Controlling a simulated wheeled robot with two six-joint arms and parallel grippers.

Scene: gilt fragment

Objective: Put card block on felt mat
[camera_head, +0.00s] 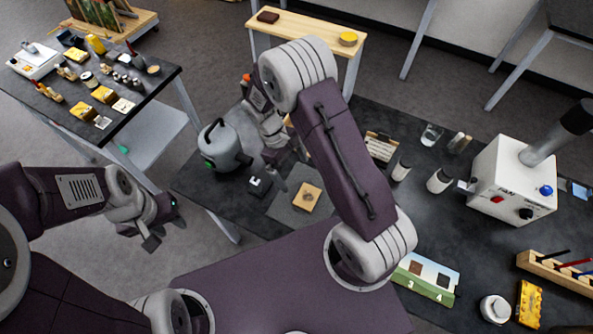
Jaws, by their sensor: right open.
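A grey felt mat (284,212) lies on the dark bench, left of my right forearm. A tan block with a dark mark (307,196) lies flat on it. A small black block with a white patch (260,184) sits just left of the mat. I cannot tell for sure which is the card block. My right gripper (282,163) is open, above and behind the mat, partly hidden by its own arm. My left gripper (151,232) is off to the left, over the floor gap, away from both blocks; its jaw opening is unclear.
A grey kettle-like vessel (222,147) stands close left of my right gripper. A numbered board (427,279) is at the front. A crowded side table (150,84) stands at the left.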

